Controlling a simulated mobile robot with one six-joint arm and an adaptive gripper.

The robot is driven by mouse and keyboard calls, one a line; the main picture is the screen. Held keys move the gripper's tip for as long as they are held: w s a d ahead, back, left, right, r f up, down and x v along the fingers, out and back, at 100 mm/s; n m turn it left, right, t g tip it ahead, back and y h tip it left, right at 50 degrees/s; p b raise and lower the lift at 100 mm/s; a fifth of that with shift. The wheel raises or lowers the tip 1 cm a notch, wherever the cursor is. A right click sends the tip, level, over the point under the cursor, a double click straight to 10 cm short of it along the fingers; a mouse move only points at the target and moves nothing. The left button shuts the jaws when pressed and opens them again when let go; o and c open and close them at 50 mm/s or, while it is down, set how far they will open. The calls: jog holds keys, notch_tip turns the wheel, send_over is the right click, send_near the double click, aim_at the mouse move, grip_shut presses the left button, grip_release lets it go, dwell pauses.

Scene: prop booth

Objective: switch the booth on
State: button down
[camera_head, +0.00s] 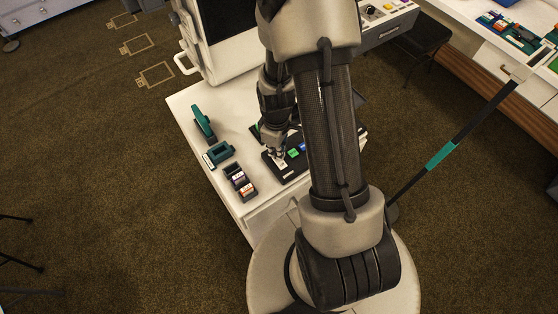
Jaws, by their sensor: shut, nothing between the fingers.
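A black button panel (290,172) lies on the white table in front of me. Green and blue buttons (294,153) show on it. My gripper (280,162) is shut and empty, pointing down at a pale part near the panel's left end. I cannot tell whether the fingertips touch it. My arm hides the middle of the panel and part of the table behind it.
The white table (187,101) also holds a teal stapler-like tool (203,123), a teal tape dispenser (219,153) and small ink-pad-like boxes (240,182) on its left. A black pole with a teal band (440,155) leans at the right. Carpet is open at left.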

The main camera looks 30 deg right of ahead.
jog(key=shift+f+b, duration=0.5)
jog(key=shift+f, duration=0.15)
jog(key=shift+r, duration=0.1)
jog(key=shift+r+p, duration=2.7)
jog(key=shift+r, duration=0.75)
notch_tip(320, 180, up, 11)
jog(key=a+m+t, duration=0.1)
jog(key=a, duration=0.2)
jog(key=s+a+r+m+t, duration=0.1)
jog(key=s+a+r, duration=0.3)
jog(key=r, duration=0.5)
jog(key=s+a+r+m+t, duration=0.2)
jog(key=s+a+r+m, duration=0.1)
jog(key=s+r, duration=0.6)
jog(key=shift+s+a+r+m+t, duration=0.3)
jog(key=shift+a+r+m, duration=0.05)
jog(key=shift+r+m, duration=0.4)
jog(key=shift+w, duration=0.1)
